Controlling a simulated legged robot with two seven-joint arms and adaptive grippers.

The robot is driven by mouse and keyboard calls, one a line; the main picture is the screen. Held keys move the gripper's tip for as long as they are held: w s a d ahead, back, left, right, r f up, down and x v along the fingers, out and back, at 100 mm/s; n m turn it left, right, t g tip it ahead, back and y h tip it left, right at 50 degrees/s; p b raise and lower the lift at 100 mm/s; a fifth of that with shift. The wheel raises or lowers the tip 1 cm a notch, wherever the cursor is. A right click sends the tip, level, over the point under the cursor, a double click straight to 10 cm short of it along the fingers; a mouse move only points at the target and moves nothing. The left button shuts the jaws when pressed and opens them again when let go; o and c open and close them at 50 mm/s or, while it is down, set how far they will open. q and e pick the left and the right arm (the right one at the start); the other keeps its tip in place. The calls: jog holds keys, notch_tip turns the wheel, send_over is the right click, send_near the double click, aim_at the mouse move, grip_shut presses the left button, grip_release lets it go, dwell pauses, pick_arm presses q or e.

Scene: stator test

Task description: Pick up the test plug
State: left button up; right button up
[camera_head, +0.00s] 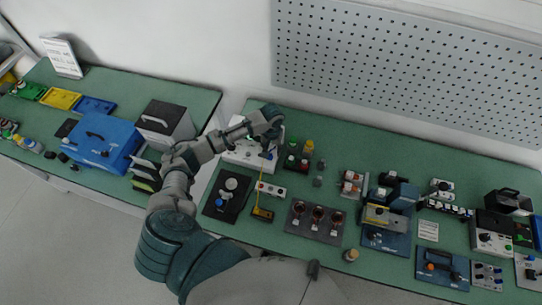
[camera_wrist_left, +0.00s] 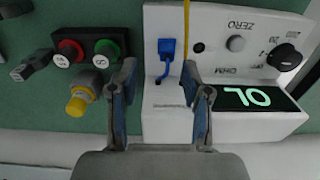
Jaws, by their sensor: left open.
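My left gripper (camera_head: 272,125) is over the white meter box (camera_head: 244,156) at the back of the green bench. In the left wrist view the gripper (camera_wrist_left: 160,80) is open and empty. Between its fingers, on the white meter face (camera_wrist_left: 218,80), is a small blue plug (camera_wrist_left: 168,48) with a blue lead; I see no contact with it. A yellow cable (camera_wrist_left: 187,28) runs beside it. A yellow-tipped connector (camera_wrist_left: 78,104) lies left of the fingers. I cannot tell for certain which piece is the test plug. My right gripper is not seen.
The meter display (camera_wrist_left: 255,98) reads "OL". Red (camera_wrist_left: 70,50) and green (camera_wrist_left: 106,48) terminals stand left of the gripper. A yellow-and-black probe (camera_head: 262,213) and a plate with coils (camera_head: 314,220) lie in front. A blue toolbox (camera_head: 103,143) is on the left bench.

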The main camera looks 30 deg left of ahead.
pick_arm(q)
jog(key=f, duration=0.2)
jog(key=a+f, duration=0.1)
jog(key=f, duration=0.1)
jog(key=shift+s+f, duration=0.1)
jog(key=shift+f, duration=0.25)
jog(key=shift+a+f, duration=0.1)
jog(key=shift+f, duration=0.05)
jog(key=c, duration=0.8)
jog(key=shift+d, duration=0.25)
grip_shut()
jog(key=shift+a+r, duration=0.1)
jog(key=shift+r, duration=0.45)
notch_tip(320, 180, up, 2)
jog(key=shift+r, duration=0.2)
jog(key=s+d+r, duration=0.1)
jog(key=s+d, duration=0.1)
jog(key=s, duration=0.5)
jog(key=s+d, duration=0.1)
jog(key=s, duration=0.7)
jog(key=shift+s+d+r+b, duration=0.3)
jog(key=shift+d+r, duration=0.05)
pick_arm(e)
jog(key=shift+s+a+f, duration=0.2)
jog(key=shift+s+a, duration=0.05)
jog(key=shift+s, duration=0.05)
